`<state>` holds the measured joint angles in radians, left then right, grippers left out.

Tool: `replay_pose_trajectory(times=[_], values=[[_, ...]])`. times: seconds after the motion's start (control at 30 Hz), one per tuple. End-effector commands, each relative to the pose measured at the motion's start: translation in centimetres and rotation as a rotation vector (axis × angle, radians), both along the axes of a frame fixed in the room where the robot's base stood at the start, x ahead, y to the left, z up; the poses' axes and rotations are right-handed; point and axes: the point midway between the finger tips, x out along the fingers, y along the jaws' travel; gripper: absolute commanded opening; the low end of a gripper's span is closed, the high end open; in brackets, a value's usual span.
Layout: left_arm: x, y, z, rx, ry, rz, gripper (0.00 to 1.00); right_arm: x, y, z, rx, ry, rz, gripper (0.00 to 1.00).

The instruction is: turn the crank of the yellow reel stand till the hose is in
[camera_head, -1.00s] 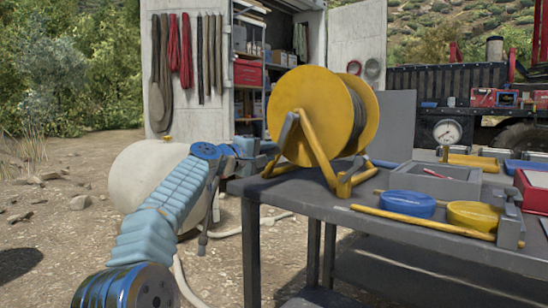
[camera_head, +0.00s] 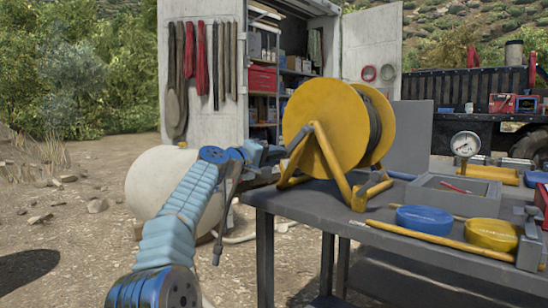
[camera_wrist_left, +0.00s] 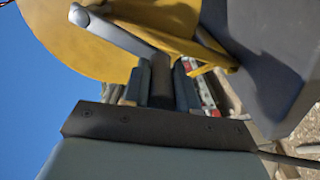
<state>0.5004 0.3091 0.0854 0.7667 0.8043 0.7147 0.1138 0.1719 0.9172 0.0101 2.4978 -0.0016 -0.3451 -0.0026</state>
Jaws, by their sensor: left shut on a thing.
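The yellow reel stand (camera_head: 324,125) stands at the left end of the grey table. Dark hose (camera_head: 375,122) shows wound between its two yellow flanges. The grey crank arm (camera_head: 299,139) is on the near left side of the reel; it also crosses the upper part of the left wrist view (camera_wrist_left: 115,32). My left gripper (camera_head: 282,154) reaches the crank from the left. In the left wrist view its fingers (camera_wrist_left: 163,82) are shut on the dark crank handle, which stands between them. My right gripper is not in view.
The grey table (camera_head: 310,203) holds a grey tray (camera_head: 448,199), a blue disc (camera_head: 424,219), a yellow disc (camera_head: 490,234), a yellow bar (camera_head: 440,241) and a gauge (camera_head: 465,145). A pale round tank (camera_head: 155,180) stands behind my left arm. A pale hose lies on the ground under the table.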

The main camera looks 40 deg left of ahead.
Motion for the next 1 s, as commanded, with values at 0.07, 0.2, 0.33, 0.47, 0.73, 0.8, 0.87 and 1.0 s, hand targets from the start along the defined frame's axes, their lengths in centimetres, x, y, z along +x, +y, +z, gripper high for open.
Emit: replay_pose_trajectory(times=[0.07,0.2,0.33,0.47,0.73,0.8,0.87,1.0], values=[[-0.1,0.2,0.2,-0.001,-0.004,0.006,0.00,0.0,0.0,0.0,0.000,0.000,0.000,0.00],[-0.1,0.1,0.2,-0.001,-0.004,0.006,0.34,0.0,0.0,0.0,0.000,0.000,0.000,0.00],[-0.1,0.1,0.1,-0.001,-0.003,0.004,0.53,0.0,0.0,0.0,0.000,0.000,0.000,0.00],[0.0,0.1,0.1,-0.001,-0.002,0.002,0.53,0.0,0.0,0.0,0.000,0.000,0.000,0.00],[-1.1,0.2,-0.1,0.000,-0.002,0.004,0.53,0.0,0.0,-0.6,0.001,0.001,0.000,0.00],[-2.3,0.3,-0.3,0.000,-0.002,0.005,0.53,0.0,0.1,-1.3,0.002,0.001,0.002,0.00],[-3.7,0.4,-0.3,0.001,-0.002,0.005,0.53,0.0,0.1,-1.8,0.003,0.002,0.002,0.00],[-7.2,0.7,-0.3,0.001,-0.002,0.007,0.53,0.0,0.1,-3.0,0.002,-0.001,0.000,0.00]])
